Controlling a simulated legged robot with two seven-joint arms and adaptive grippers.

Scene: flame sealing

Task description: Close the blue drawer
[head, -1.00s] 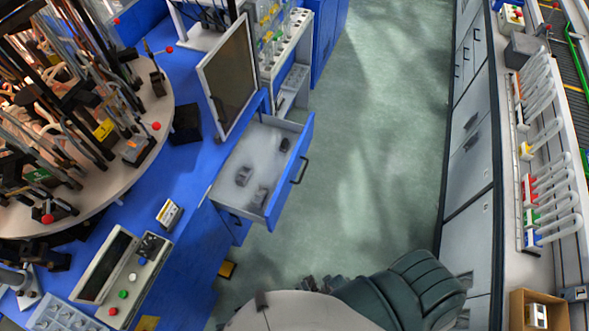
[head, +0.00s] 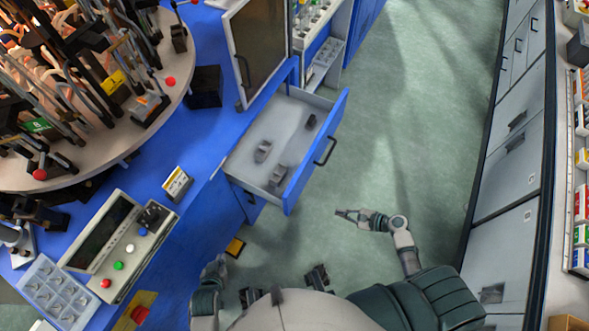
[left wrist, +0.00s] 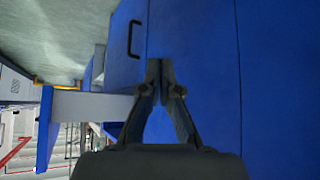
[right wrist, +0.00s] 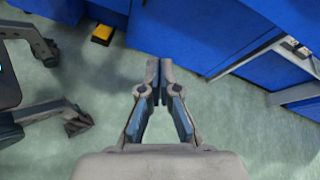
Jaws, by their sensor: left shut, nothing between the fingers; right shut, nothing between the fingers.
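The blue drawer (head: 317,150) is pulled open from the blue bench in the head view. Its front panel has a dark handle (head: 325,151), and three small dark items lie inside its pale tray. The open drawer also shows in the left wrist view (left wrist: 46,130), front panel at left and pale side wall running to the bench. My right gripper (head: 340,212) is shut and empty over the floor, in front of the drawer and apart from it. My left gripper (head: 217,266) is low beside the bench; the left wrist view shows it shut and empty before a blue cabinet face (left wrist: 195,60).
A control box (head: 120,250) and a round carousel (head: 170,95) of tools stand on the bench. A hinged panel (head: 255,45) stands above the drawer. A yellow pedal-like block (head: 235,247) is on the floor. Grey cabinets (head: 510,180) line the right; the aisle floor between is clear.

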